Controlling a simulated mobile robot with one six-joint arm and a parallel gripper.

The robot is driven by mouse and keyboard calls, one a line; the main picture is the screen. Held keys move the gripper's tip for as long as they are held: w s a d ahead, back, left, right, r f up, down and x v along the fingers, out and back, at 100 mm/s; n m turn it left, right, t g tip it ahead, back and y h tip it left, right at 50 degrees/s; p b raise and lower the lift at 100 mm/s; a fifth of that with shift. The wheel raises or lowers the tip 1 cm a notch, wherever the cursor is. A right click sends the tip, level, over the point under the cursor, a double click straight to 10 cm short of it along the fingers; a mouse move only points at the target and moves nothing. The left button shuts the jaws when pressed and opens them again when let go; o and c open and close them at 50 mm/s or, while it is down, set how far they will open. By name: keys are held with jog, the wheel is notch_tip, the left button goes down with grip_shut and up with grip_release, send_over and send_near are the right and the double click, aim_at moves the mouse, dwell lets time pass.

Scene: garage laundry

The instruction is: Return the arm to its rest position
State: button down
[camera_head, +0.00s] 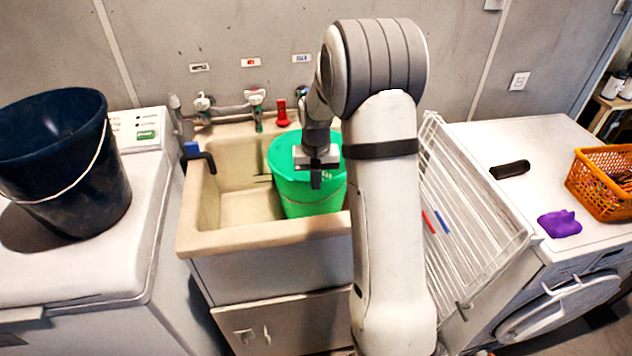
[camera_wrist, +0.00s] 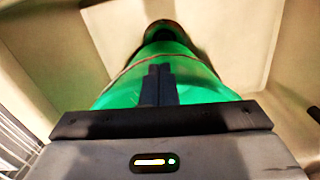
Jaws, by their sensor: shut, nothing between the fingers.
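My gripper (camera_head: 316,180) is in front of a green bucket (camera_head: 312,203) that stands in the utility sink, in the head view. Its fingers are shut together with nothing between them. In the wrist view the closed fingers of my gripper (camera_wrist: 159,84) point at the green bucket (camera_wrist: 205,80), with its thin handle wire across it. I cannot tell whether the fingers touch the bucket. My arm reaches over the sink from the right, hiding part of the bucket's right side.
The beige sink (camera_head: 268,237) has taps behind it and a red item (camera_head: 282,113) on its back edge. A dark bucket (camera_head: 62,165) stands on the left washer. A white drying rack (camera_head: 470,215) stands right of my arm. An orange basket (camera_head: 603,183) and purple cloth (camera_head: 559,224) lie on the right machine.

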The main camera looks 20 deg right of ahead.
notch_tip(320, 180, up, 9)
jog(key=p, duration=0.5)
